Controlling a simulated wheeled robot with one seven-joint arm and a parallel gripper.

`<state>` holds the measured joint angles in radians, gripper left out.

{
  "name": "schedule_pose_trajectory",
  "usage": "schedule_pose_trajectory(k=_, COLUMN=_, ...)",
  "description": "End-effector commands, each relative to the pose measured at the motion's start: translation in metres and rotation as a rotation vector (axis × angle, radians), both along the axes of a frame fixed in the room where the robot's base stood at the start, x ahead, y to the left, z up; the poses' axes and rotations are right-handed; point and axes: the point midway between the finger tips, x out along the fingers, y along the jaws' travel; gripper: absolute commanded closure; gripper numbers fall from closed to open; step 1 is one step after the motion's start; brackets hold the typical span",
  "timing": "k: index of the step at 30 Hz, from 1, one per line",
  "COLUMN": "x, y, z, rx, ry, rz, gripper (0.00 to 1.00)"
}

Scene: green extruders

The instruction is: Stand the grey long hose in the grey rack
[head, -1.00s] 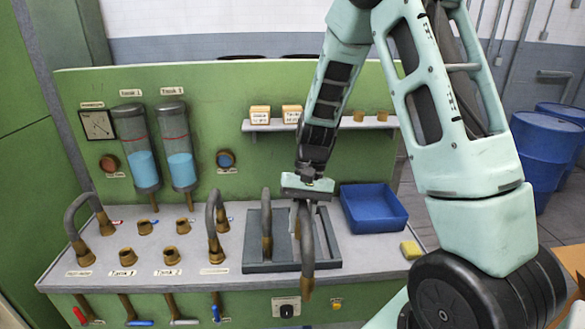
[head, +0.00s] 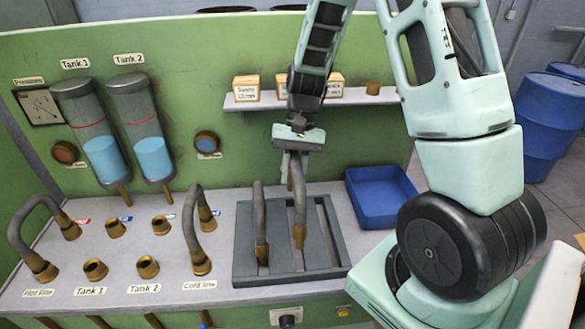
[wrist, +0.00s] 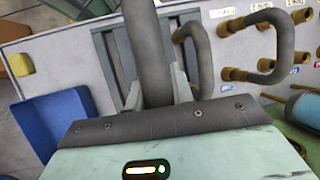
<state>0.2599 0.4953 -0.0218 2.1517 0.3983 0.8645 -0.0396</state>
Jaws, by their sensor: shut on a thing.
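My gripper (head: 293,156) is shut on a grey hose (head: 298,195) with brass ends. The hose hangs below the fingers, over the middle slots of the grey rack (head: 242,272). I cannot tell whether its lower end touches the rack. In the wrist view this hose (wrist: 148,45) rises between the fingers, and the rack (wrist: 105,55) lies behind it. A second grey hose (head: 260,215) stands in the left part of the rack, left of the held one.
A blue bin (head: 380,200) stands right of the rack. Two curved hoses stand to the left, on the hot line (head: 25,230) and the cold line (head: 190,225). Several brass sockets (head: 95,268) lie between them. A shelf with boxes (head: 246,90) is behind my gripper.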

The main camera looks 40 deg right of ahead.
Motion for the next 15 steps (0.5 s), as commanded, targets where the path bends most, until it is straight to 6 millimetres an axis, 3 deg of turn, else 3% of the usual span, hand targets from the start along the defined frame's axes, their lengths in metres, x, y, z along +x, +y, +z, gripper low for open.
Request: schedule_pose_trajectory(k=15, x=0.0, y=0.0, z=-0.044, rx=0.0, ry=0.0, rz=-0.001, gripper=1.0)
